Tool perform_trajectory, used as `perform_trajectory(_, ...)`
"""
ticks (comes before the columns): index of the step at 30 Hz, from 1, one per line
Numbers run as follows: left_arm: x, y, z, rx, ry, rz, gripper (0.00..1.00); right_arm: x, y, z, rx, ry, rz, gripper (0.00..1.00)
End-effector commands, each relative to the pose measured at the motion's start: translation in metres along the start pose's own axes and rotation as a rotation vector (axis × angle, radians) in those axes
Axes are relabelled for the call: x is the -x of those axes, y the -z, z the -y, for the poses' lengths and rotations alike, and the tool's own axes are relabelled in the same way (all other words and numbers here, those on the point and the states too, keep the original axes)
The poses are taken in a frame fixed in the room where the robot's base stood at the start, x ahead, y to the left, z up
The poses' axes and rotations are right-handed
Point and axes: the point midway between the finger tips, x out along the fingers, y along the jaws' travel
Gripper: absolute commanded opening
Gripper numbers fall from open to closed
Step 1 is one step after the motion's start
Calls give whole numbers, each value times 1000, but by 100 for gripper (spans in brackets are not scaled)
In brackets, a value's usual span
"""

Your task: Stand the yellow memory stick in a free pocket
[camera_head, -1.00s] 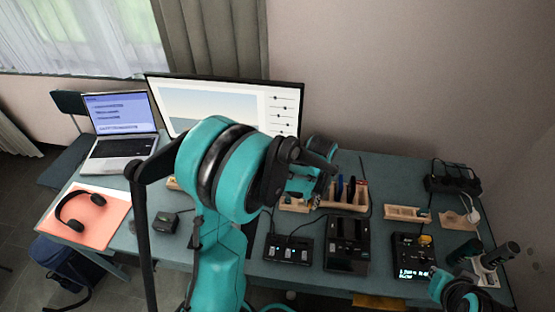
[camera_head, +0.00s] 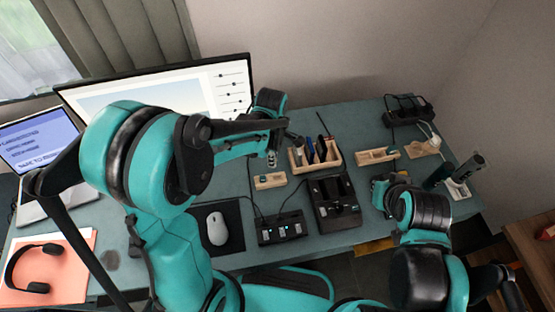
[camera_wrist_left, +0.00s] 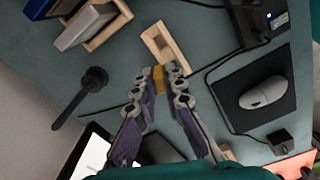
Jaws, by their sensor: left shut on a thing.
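My left gripper (camera_head: 272,157) is shut on the yellow memory stick; in the left wrist view the stick's yellow body (camera_wrist_left: 158,77) shows between the fingertips (camera_wrist_left: 164,74). In that view a small wooden block (camera_wrist_left: 174,37) with a recess lies just beyond the fingertips. Whether the stick touches it cannot be told. The block also shows in the head view (camera_head: 281,180), below the gripper. The stick cannot be made out there. My right gripper (camera_head: 383,189) is over the table's right part, largely hidden by its own arm; its opening cannot be told.
A wooden organiser (camera_head: 331,160) with upright items stands right of the left gripper. Another wooden holder (camera_head: 370,158) is further right. A black dock (camera_head: 336,212), a button box (camera_head: 281,229) and a mouse (camera_head: 217,229) lie nearer. The monitor (camera_head: 165,88) stands behind my left arm.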

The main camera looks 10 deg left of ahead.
Motion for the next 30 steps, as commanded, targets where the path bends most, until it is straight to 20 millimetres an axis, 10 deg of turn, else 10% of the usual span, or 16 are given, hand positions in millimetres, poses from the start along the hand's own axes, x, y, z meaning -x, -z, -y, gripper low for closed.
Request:
perform_trajectory(9,2,-15,3,349,0,0,0,-2,-2,0,0,0,0,0)
perform_trajectory(30,-8,-16,3,383,1,-1,0,-10,-7,0,0,0,0,0)
